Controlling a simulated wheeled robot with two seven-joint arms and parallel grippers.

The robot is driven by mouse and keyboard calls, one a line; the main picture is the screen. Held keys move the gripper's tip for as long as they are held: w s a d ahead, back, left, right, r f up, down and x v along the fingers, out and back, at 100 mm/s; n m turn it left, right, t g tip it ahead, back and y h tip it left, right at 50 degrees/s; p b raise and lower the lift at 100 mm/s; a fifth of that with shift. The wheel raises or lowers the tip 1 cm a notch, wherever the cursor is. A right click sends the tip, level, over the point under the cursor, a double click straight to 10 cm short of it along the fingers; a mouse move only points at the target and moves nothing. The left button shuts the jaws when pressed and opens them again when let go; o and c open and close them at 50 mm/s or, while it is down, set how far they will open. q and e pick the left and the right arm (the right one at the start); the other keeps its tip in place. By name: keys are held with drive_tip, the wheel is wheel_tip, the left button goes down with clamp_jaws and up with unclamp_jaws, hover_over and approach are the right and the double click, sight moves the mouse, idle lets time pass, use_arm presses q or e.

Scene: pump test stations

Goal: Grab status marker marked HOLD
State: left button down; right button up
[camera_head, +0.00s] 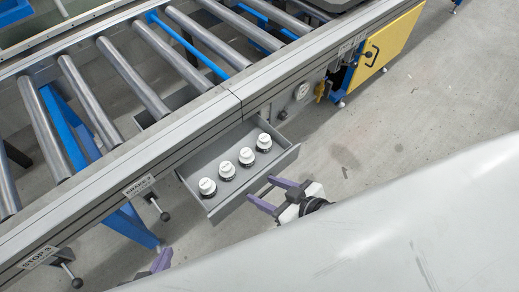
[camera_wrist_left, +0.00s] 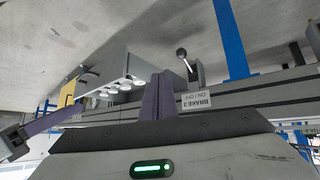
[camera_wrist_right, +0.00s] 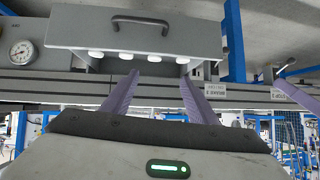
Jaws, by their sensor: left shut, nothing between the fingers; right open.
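My right gripper (camera_head: 268,194) is open and empty just outside the drawer's front right side. My left gripper (camera_head: 163,260) is shut and empty, low and left of the drawer; its closed fingers show in the left wrist view (camera_wrist_left: 158,97).
A roller conveyor (camera_head: 130,75) runs above the drawer. A BRAKE 3 lever (camera_head: 160,209) and a STOP 3 lever (camera_head: 72,275) stick out left of the drawer. A gauge (camera_head: 301,91) and yellow panel (camera_head: 390,48) are to the right. The drawer has a dark handle (camera_wrist_right: 140,21).

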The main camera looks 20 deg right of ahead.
drive_tip(key=shift+n+y, duration=0.6)
drive_tip(key=shift+n, duration=0.2)
drive_tip(key=w+d+f+b, duration=0.1)
drive_tip(key=w, duration=0.1)
drive_tip(key=w+d+f+b, duration=0.2)
drive_tip(key=w, duration=0.1)
drive_tip(key=shift+w+d+f, duration=0.1)
drive_tip(key=shift+w+d, duration=0.05)
drive_tip(key=shift+w, duration=0.2)
drive_tip(key=b, duration=0.2)
approach(247, 152)
drive_tip(key=shift+t, duration=0.3)
drive_tip(key=b+x, duration=0.2)
drive_tip(key=x, duration=0.1)
drive_tip(key=b+x, duration=0.2)
drive_tip(key=x, duration=0.1)
drive_tip(key=shift+w+a+f, duration=0.1)
drive_tip(key=shift+a+f, duration=0.15)
drive_tip(key=shift+f, duration=0.25)
drive_tip(key=shift+w+a+f+b, duration=0.1)
drive_tip(key=shift+w+a+b, duration=0.05)
drive_tip(key=shift+w+b, duration=0.15)
use_arm(q)
drive_tip(key=shift+n+t+h, duration=0.3)
drive_tip(key=f, duration=0.3)
drive_tip(key=d+f, duration=0.1)
drive_tip(key=f, duration=0.1)
drive_tip(key=shift+f, duration=0.3)
use_arm(e)
drive_tip(key=shift+s, duration=0.1)
